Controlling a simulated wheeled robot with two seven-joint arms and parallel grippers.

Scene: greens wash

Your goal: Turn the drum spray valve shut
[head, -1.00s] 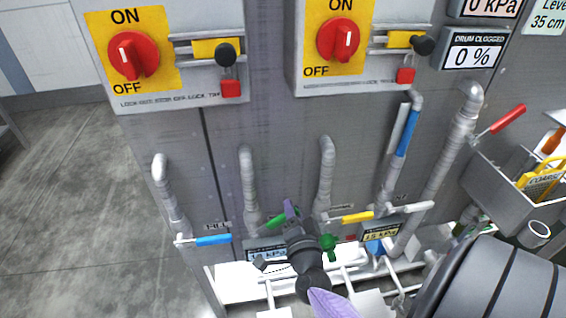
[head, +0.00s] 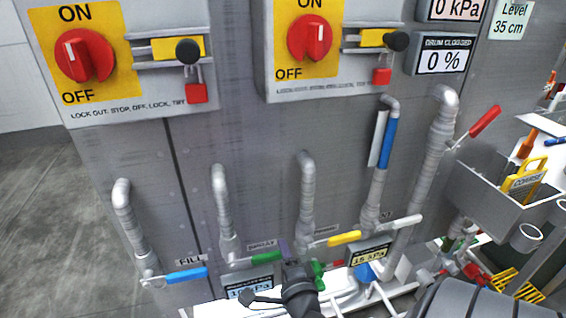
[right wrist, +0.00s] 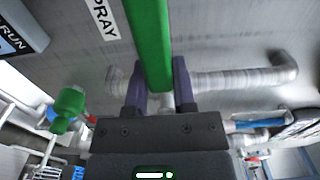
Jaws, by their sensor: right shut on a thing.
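The spray valve's green lever handle (head: 266,258) sits low on the panel below the "SPRAY" label (head: 262,244). It lies roughly sideways, across its grey pipe (head: 224,215). My right gripper (head: 284,250) comes up from below and is at the handle's right part. In the right wrist view the green handle (right wrist: 149,45) passes between the two purple fingers of my right gripper (right wrist: 159,80), which are shut on it. The head view hides part of the handle behind the gripper. My left gripper is not in view.
A blue-handled fill valve (head: 187,274) is left of the spray valve; a yellow-handled valve (head: 344,238) is close on the right. A green knob (head: 318,272) is beside my right wrist. White pipes and gauges crowd below. A grey bin (head: 490,185) stands at the right.

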